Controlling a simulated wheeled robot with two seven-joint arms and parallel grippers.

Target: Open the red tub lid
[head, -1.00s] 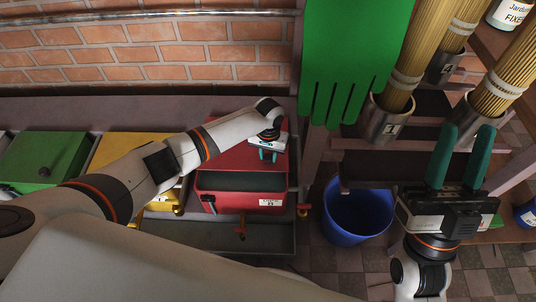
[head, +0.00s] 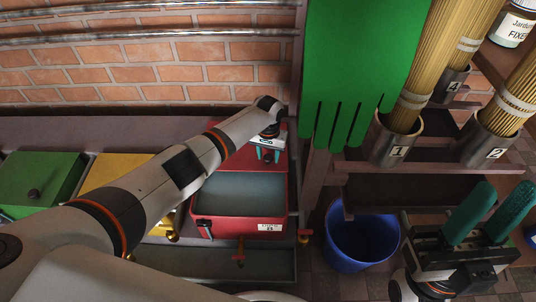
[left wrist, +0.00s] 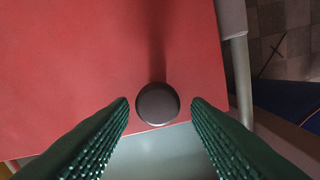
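The red tub (head: 235,229) stands against the brick wall in the head view. Its red lid (head: 246,172) lies over the back part, and the front part is uncovered, showing a blue-grey inside. In the left wrist view the lid (left wrist: 70,70) has a dark round knob (left wrist: 158,104) near its edge, with the grey inside below. My left gripper (head: 268,156) is over the lid. Its green fingers (left wrist: 159,103) stand apart on either side of the knob, with visible gaps. My right gripper (head: 492,212) is open and empty at the right.
A yellow tub (head: 118,171) and a green tub (head: 42,180) stand left of the red one. A blue bucket (head: 360,240) is on the floor to the right. Metal cups (head: 400,145) hold incense sticks on the shelf.

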